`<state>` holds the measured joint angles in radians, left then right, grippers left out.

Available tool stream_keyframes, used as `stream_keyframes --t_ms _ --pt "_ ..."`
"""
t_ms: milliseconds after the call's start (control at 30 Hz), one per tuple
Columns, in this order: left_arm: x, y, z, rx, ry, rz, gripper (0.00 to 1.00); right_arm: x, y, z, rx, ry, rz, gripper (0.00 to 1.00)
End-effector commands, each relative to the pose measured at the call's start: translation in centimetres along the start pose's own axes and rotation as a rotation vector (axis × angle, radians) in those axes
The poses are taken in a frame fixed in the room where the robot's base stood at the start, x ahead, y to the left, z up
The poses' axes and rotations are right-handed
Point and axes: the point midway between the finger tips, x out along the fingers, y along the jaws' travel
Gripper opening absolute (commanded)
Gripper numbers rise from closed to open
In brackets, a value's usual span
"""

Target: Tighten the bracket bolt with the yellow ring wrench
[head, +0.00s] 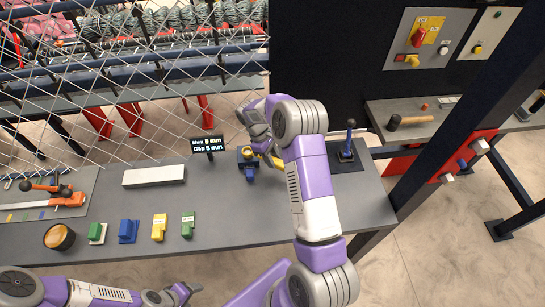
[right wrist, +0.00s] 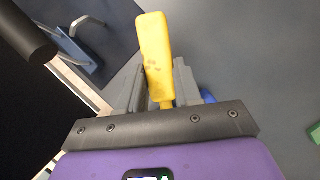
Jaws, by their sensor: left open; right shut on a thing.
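The yellow ring wrench (right wrist: 155,50) has its handle between the fingers of my right gripper (right wrist: 160,88), which is shut on it. In the head view only a bit of the wrench (head: 277,161) shows beside my right arm. The blue bracket (head: 249,171) stands on the bench just left of that arm, with a dark top. The bolt and the wrench's ring end cannot be made out. My right gripper (head: 256,134) is above and beside the bracket. My left gripper (head: 181,293) is open and empty at the bottom, off the bench's front edge.
Coloured blocks (head: 159,227) line the bench front. A white bar (head: 154,176) lies behind them. A joystick (head: 348,145) stands at right. The wire mesh (head: 130,80) rises behind the bench.

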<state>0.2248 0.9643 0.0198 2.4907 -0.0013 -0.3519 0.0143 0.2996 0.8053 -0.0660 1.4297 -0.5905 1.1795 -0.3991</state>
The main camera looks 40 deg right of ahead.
Motion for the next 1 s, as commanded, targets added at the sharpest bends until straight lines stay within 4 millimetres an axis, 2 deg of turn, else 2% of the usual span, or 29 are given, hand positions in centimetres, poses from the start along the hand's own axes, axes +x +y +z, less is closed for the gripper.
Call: stream_keyframes --t_ms 400,733,767,967,1000 --pt "0.9 -0.3 0.0 0.0 0.0 0.0 0.65 1.2 0.0 -0.5 0.0 0.0 0.0 0.0" --pt "1.0 -0.4 0.0 0.0 0.0 0.0 0.65 1.3 0.0 -0.6 0.0 0.0 0.001 0.0" --pt "1.0 -0.4 0.0 0.0 0.0 0.0 0.65 1.3 0.0 -0.6 0.0 0.0 0.001 0.3" --pt "1.0 -0.4 0.0 0.0 0.0 0.0 0.65 1.3 0.0 -0.6 0.0 0.0 0.001 0.0" --pt "1.0 -0.4 0.0 0.0 0.0 0.0 0.65 1.3 0.0 -0.6 0.0 0.0 0.001 0.0"
